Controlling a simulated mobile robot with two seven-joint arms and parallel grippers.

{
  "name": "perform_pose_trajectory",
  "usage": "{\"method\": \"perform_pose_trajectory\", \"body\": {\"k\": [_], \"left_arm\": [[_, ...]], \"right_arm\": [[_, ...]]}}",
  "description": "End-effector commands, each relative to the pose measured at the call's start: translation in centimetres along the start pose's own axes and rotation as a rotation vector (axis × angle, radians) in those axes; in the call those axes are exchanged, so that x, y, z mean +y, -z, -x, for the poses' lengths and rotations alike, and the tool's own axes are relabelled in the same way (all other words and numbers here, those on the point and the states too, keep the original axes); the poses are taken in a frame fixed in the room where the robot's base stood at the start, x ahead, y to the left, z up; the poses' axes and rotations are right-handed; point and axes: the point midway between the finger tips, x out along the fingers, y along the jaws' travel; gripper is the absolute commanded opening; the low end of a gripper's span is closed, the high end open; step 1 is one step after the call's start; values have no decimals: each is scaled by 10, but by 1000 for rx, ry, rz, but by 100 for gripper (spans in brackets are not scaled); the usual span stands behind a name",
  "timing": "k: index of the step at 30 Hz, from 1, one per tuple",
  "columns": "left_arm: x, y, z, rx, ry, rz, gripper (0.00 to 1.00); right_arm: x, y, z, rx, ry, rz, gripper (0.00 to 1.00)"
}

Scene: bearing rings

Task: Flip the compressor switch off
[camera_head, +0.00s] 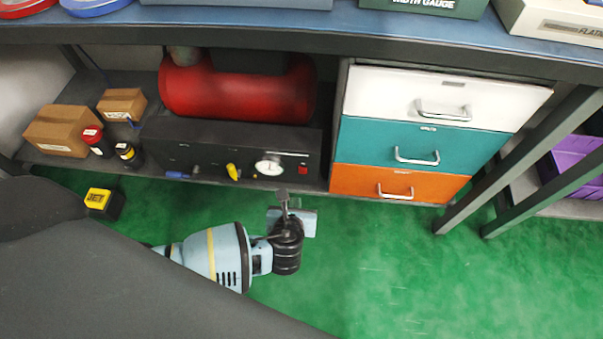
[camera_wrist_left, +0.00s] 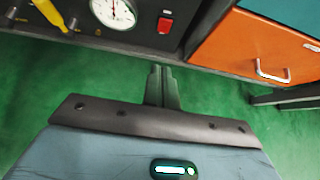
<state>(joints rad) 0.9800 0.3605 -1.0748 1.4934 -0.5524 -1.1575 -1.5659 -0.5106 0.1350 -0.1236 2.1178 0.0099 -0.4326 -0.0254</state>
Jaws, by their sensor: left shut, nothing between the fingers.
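The compressor is a red tank (camera_head: 235,90) on the low shelf under the bench, with a black front panel (camera_head: 200,145). A red switch (camera_head: 303,170) sits at the right of the panel, beside a round white gauge (camera_head: 268,166). In the left wrist view the red switch (camera_wrist_left: 166,24) is at the top middle, right of the gauge (camera_wrist_left: 113,12). I cannot tell which way it is set. My left gripper (camera_head: 283,196) is shut and empty, in front of and below the switch, apart from it. Its shut fingers show in the left wrist view (camera_wrist_left: 161,72). My right gripper is out of view.
A drawer cabinet (camera_head: 430,140) with white, teal and orange drawers stands right of the compressor. A yellow handle (camera_head: 232,171) is left of the gauge. Boxes (camera_head: 62,130) and small bottles are at the shelf's left. The green floor in front is mostly clear.

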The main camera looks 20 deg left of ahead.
Motion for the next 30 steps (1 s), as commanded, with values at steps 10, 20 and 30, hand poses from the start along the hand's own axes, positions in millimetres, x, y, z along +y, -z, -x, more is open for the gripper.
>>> {"method": "perform_pose_trajectory", "body": {"k": [10, 20, 30], "left_arm": [[0, 2, -11, 3, 0, 3, 0], [0, 6, -70, 4, -1, 2, 0], [0, -12, -117, 1, 1, 4, 0]], "right_arm": [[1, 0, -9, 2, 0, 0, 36], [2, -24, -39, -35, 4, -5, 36], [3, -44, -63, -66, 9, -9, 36]]}}
